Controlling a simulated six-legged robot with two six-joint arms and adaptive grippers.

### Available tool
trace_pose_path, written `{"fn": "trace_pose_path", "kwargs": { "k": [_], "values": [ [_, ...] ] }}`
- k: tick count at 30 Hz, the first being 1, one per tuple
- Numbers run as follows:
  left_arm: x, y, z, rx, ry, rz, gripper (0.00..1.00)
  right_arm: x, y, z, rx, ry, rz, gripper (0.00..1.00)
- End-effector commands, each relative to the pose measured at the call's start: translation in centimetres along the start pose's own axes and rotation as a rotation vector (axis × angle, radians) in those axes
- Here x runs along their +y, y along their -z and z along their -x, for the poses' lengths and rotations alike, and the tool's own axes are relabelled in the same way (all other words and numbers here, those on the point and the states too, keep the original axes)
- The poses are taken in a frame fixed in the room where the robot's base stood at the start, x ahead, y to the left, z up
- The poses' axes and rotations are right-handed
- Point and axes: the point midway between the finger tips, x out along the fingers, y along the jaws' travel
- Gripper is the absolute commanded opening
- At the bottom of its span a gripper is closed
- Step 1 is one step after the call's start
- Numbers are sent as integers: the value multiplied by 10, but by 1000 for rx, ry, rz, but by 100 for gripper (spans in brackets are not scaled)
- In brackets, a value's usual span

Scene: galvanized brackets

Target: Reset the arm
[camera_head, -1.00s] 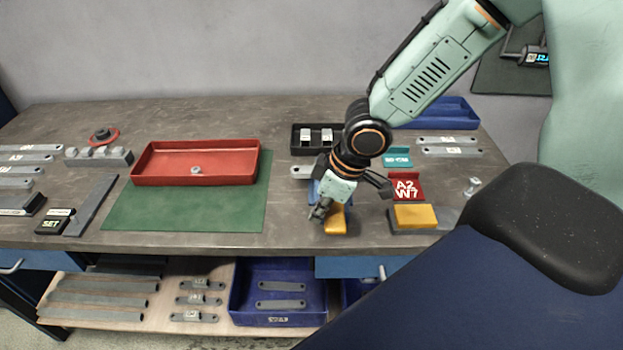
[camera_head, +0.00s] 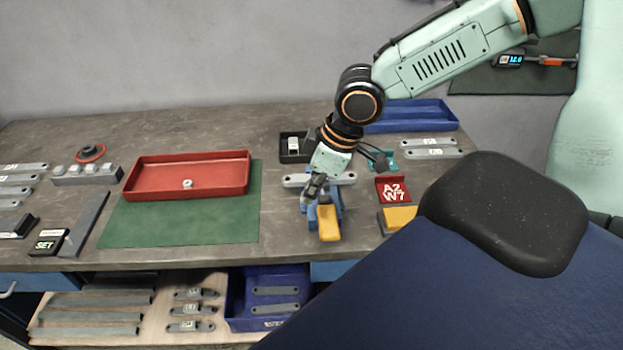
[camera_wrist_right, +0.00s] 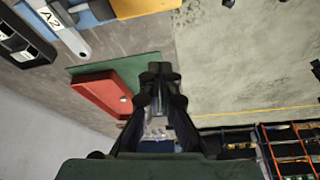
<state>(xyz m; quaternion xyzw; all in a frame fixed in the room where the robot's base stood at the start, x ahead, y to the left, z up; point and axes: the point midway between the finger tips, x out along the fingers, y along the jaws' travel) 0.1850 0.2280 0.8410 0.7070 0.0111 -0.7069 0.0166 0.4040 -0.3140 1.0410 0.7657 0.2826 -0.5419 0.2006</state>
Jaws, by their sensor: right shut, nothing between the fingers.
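My right gripper (camera_head: 314,188) is shut and empty, pointing down above the workbench. It hangs in front of a blue fixture (camera_head: 337,196) with a yellow block (camera_head: 328,224) at its front. A grey bracket (camera_head: 342,179) lies across the fixture, partly hidden behind the gripper. In the right wrist view the closed fingers (camera_wrist_right: 160,72) have nothing between them. That view also shows the bracket (camera_wrist_right: 72,40), labelled A2, at upper left. My left gripper is not in view.
A red tray (camera_head: 188,193) holding a small part sits on a green mat (camera_head: 225,232) to the left. Grey brackets lie at both ends of the bench.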

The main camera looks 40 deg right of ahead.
Motion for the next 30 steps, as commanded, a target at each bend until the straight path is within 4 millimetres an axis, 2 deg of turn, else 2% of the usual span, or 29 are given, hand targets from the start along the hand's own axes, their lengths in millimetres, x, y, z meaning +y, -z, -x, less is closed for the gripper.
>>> {"fn": "trace_pose_path", "kwargs": {
  "k": [6,16,20,24,26,29,30],
  "values": [
    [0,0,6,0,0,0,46,0,1,13,1,1,0,0],
    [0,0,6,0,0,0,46,0,5,12,12,1,0,0],
    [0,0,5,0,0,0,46,-9,30,14,128,38,-60,0],
    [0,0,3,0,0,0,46,-31,76,22,327,127,-230,0],
    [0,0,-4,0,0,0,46,-39,86,14,373,155,-317,0],
    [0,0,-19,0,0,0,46,-50,88,-14,402,175,-470,0],
    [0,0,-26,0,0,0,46,-54,84,-29,400,172,-532,0]
  ]
}}
